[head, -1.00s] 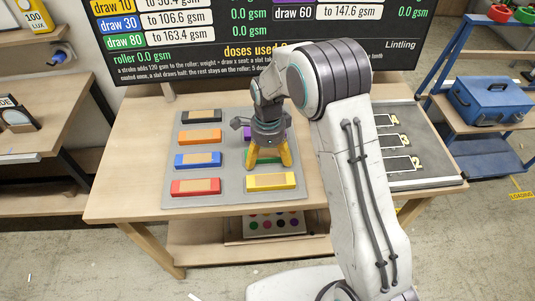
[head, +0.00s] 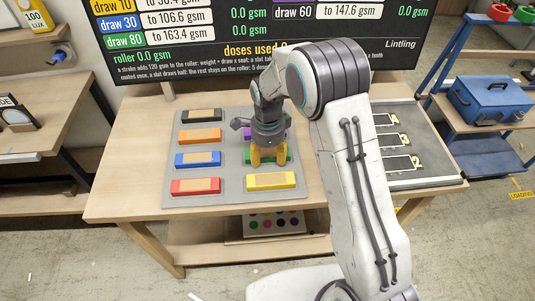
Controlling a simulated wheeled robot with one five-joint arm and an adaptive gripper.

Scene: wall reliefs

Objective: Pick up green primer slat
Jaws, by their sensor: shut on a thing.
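The green primer slat (head: 282,159) sits at the right column of the grey tray (head: 234,160), between the purple and yellow slats. Only parts of it show around my fingers. My gripper (head: 268,157) points down over it, with its yellow fingers shut on the slat. I cannot tell whether the slat is lifted off the tray.
A yellow slat (head: 271,181) lies just in front, and a purple slat (head: 247,133) just behind. Black (head: 202,116), orange (head: 200,136), blue (head: 198,160) and red (head: 196,186) slats fill the left column. A numbered panel (head: 405,170) lies right, beyond my arm.

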